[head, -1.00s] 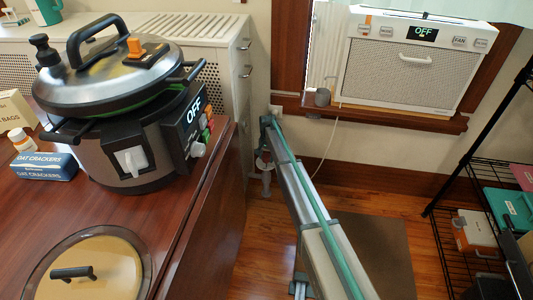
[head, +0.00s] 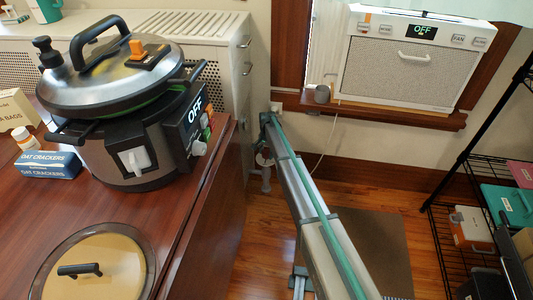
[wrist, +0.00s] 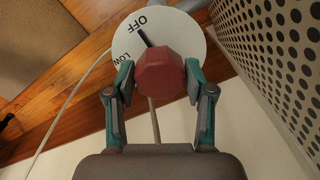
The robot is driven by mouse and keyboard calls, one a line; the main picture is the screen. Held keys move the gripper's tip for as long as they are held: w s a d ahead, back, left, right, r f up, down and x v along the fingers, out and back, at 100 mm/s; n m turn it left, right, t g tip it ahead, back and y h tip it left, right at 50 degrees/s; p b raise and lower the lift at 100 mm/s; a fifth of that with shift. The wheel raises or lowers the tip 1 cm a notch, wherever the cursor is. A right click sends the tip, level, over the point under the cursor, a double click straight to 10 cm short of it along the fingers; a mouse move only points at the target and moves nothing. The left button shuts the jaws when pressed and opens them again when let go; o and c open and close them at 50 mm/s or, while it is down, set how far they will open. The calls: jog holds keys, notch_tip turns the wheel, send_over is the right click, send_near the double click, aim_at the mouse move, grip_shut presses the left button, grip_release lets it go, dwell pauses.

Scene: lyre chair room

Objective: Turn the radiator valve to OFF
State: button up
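The radiator valve has a red faceted knob (wrist: 161,76) in front of a round white dial (wrist: 184,32) in the wrist view. In the head view, a small pale fitting (head: 265,160) shows low beside the cabinet, partly hidden by my arm; the red knob cannot be made out there.
A perforated radiator cover (wrist: 285,55) stands close on the right in the wrist view. The head view shows a wooden table (head: 195,222) with a pressure cooker (head: 120,110) on the left, a window unit (head: 405,62) and a wire rack (head: 440,205) on the right.

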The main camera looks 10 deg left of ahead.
aim_at(267, 152)
jog(key=shift+o, duration=1.2)
notch_tip(267, 152, up, 12)
jog(key=shift+d, duration=0.15)
jog(key=shift+s, duration=0.1)
